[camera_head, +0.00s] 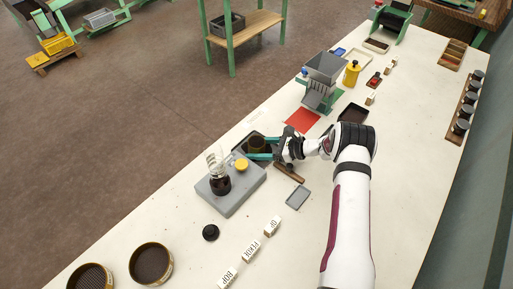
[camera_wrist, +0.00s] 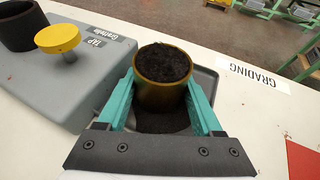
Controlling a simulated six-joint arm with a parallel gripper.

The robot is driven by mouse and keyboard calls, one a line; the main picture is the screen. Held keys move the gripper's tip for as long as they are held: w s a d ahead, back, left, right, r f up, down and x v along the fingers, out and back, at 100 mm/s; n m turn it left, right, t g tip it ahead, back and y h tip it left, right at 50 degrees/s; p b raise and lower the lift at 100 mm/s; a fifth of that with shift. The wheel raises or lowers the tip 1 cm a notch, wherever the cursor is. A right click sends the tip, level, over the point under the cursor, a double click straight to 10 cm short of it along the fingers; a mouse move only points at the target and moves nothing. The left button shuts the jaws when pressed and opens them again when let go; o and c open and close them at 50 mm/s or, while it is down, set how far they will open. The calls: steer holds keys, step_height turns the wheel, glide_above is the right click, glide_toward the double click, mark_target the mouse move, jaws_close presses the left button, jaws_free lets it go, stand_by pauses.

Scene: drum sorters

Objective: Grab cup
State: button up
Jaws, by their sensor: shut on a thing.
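The cup (camera_wrist: 162,94) is a round brass-coloured vessel filled with dark, crumbly material. It sits between the two teal fingers of my gripper (camera_wrist: 163,100), which is shut on it from both sides. The cup is upright, above or on a dark tray (camera_wrist: 205,82) with dark material in it; I cannot tell whether it touches the tray. In the head view the cup (camera_head: 257,143) shows between the teal fingers of my gripper (camera_head: 259,148), beside the grey tap device.
The grey tap device (camera_wrist: 62,75) with a yellow knob (camera_wrist: 57,38) stands close on the left. A red mat (camera_head: 302,120) and a grey hopper machine (camera_head: 322,80) lie beyond. Two round sieves (camera_head: 151,264) stand at the near left.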

mark_target(259, 140)
steer(key=shift+c, duration=0.5)
steer(key=shift+r, duration=0.2)
steer(key=shift+r, duration=1.8)
steer(key=shift+d+r, duration=0.2)
steer(key=a+r+v, duration=0.1)
steer(key=v, duration=1.2)
steer(key=shift+r, duration=0.3)
steer(key=shift+s, duration=0.2)
